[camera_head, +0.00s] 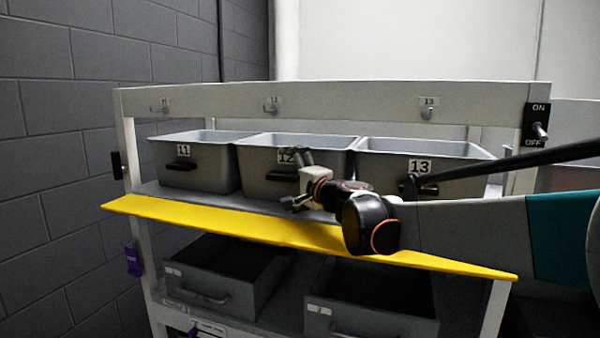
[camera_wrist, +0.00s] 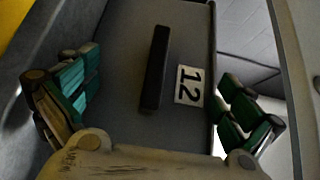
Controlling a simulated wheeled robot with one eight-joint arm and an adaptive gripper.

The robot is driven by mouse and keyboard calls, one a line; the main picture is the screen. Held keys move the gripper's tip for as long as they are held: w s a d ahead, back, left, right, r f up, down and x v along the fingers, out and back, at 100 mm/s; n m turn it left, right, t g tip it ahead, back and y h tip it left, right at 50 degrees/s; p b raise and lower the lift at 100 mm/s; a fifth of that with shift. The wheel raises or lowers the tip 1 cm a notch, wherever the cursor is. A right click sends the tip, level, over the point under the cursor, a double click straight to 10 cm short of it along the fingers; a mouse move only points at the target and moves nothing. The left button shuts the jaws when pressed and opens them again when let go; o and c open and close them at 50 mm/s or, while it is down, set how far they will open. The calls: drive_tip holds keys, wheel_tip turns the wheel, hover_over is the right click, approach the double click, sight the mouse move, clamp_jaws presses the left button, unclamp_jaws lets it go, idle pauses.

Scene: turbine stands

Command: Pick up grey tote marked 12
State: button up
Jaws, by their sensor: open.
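The grey tote marked 12 (camera_head: 254,184) stands upright in the middle of the upper shelf, its front and label partly covered by my gripper (camera_head: 298,178) in the head view. In the wrist view the tote (camera_wrist: 122,50) fills the middle, turned sideways, with its black handle (camera_wrist: 155,68) and "12" label (camera_wrist: 189,85) clear. My gripper (camera_wrist: 160,98) is open and empty in front of it. One finger shows on each side of the handle and label. I cannot tell the exact gap between fingertips and tote.
Tote 11 (camera_head: 204,168) stands close on the left and tote 13 (camera_head: 455,183) close on the right. A white beam with hooks (camera_head: 350,105) runs above. A yellow ledge (camera_head: 230,224) juts out below. Two dark drawers (camera_head: 355,323) (camera_head: 200,286) sit lower down.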

drive_tip(key=shift+w+a, duration=0.15)
drive_tip(key=shift+w, duration=0.05)
clamp_jaws()
idle(0.3)
drive_tip(key=shift+r, duration=0.15)
